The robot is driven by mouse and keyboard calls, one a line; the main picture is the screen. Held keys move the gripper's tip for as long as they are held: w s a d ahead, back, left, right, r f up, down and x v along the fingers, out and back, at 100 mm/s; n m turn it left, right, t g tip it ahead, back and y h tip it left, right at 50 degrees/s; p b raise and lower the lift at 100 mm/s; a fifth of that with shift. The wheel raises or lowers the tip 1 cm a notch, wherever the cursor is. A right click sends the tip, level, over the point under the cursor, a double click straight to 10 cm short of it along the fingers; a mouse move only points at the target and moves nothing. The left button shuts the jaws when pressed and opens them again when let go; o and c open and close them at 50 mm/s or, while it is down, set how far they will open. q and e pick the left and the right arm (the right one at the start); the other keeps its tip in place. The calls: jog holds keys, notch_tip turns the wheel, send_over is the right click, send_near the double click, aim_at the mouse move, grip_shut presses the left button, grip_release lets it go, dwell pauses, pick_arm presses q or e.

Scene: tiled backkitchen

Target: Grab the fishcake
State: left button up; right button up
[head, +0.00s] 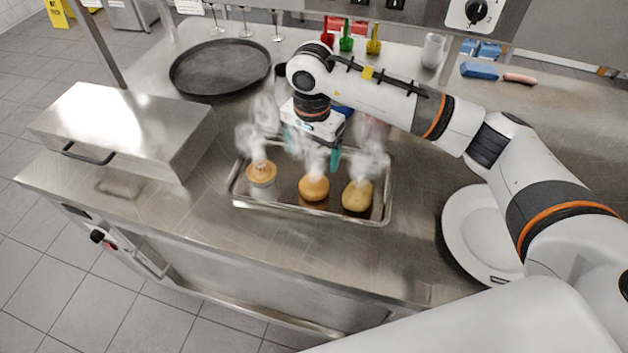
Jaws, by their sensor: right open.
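A shallow metal tray (300,211) on the steel counter holds three steaming golden-brown food pieces in a row. The left piece (261,174) is round with a paler side. The middle piece (314,187) is round and smooth, and the right piece (358,196) is more oval. I cannot tell for sure which of them is the fishcake. My right gripper (314,157) is over the back part of the tray, behind the pieces, with its teal fingers apart and nothing seen between them. Steam partly veils the fingers. My left gripper is not in view.
A closed steel box (130,125) with a handle stands left of the tray. A round dark pan (220,68) lies behind it. A white plate (480,235) is at the right, near my right arm. Small bottles (346,38) and a blue sponge (479,70) are at the back.

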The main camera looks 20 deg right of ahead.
jog(key=p, duration=0.1)
send_over(314, 183)
notch_tip(314, 183, down, 5)
jog(key=shift+w+a+r, duration=0.1)
jog(key=shift+a+r, duration=0.05)
jog(key=shift+r, duration=0.05)
notch_tip(314, 183, down, 5)
jog(key=p, duration=0.3)
jog(key=shift+f, duration=0.2)
jog(key=c, duration=1.1)
